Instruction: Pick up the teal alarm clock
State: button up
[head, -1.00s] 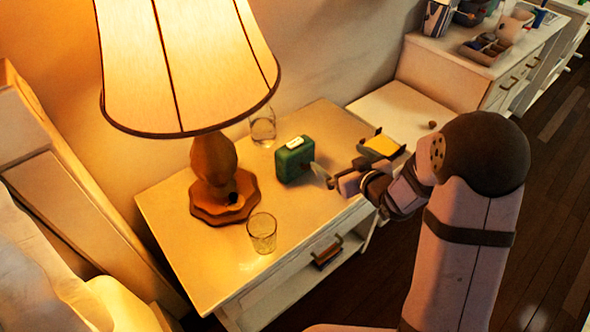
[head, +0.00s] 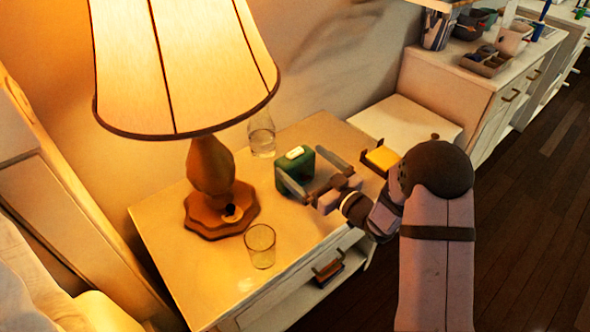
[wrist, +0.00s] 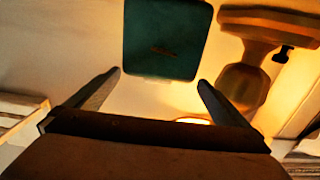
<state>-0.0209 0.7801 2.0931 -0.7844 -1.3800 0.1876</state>
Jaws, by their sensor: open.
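The teal alarm clock (head: 295,172) is a dark green-teal box with a pale patch on top. It stands upright on the nightstand (head: 179,255), right of the lamp. It also shows in the wrist view (wrist: 167,38), at the top, just beyond the fingertips. My gripper (head: 312,175) is open, with one finger on each side of the clock's near part in the head view. In the wrist view the two fingers (wrist: 159,78) are spread wider than the clock, with nothing between them. I cannot tell whether a finger touches it.
The lit lamp (head: 213,165) stands left of the clock. A clear glass (head: 261,246) stands in front left, and another glass vessel (head: 262,138) behind. A yellow-topped object (head: 381,158) lies to the right, near a low white surface (head: 405,125).

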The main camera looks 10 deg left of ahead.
aim_at(289, 151)
jog(key=shift+x, duration=1.65)
jog(key=shift+p+x, duration=0.55)
jog(key=shift+x, duration=2)
jog(key=shift+w+f, duration=0.1)
jog(key=shift+f, duration=0.1)
jog(key=shift+c, duration=0.6)
jog(key=c, duration=1.4)
jog(key=shift+r, duration=0.15)
